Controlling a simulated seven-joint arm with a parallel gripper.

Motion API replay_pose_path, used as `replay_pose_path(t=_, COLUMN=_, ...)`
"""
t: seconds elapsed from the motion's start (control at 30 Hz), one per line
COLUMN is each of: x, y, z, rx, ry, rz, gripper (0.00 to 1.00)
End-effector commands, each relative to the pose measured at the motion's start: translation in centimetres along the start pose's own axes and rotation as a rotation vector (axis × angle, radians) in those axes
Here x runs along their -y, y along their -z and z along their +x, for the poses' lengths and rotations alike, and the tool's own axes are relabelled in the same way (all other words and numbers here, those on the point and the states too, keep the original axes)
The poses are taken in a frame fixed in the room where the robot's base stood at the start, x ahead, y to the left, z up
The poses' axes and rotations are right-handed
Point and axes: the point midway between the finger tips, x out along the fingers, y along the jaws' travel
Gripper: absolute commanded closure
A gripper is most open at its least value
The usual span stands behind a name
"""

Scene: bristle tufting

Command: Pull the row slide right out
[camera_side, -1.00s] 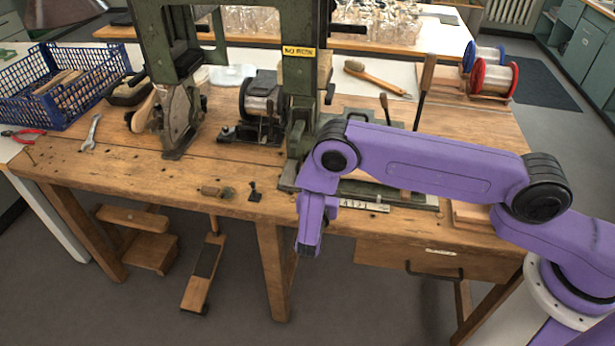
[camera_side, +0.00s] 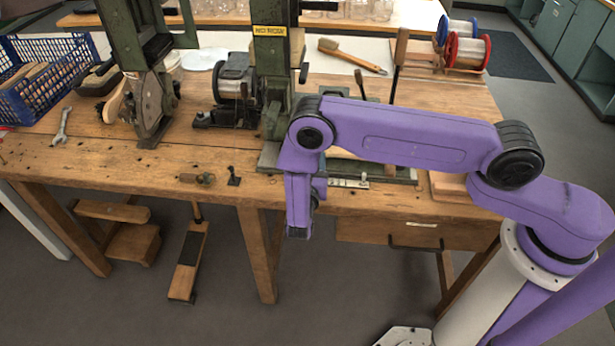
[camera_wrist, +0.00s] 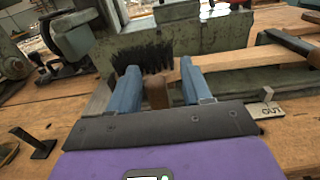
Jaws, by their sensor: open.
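In the wrist view, my gripper (camera_wrist: 158,78) is open, with its two blue-grey fingers apart. A brown wooden knob (camera_wrist: 157,94) stands between the fingers, with gaps on both sides; it looks like the handle of the row slide. The slide's body is mostly hidden behind my gripper. A small plate marked "OUT" (camera_wrist: 268,108) lies to the right on the bench edge; it also shows in the side view (camera_side: 348,183). In the side view, my gripper (camera_side: 300,208) points down at the bench's front edge, and its fingers and the knob are hidden.
Black bristles (camera_wrist: 143,56) stand just behind the knob, below the green machine frame (camera_wrist: 180,30).

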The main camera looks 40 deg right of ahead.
Motion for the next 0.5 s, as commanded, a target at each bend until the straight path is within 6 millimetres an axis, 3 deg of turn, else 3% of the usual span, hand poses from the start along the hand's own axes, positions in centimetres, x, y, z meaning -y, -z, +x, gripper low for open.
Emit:
replay_pose_path(t=0.17, x=-0.1, y=0.0, z=-2.5, rx=0.0, ry=-0.007, rz=0.0, gripper=0.51)
replay_pose_path(t=0.5, x=-0.1, y=0.0, z=-9.7, rx=0.0, ry=-0.008, rz=0.0, gripper=0.51)
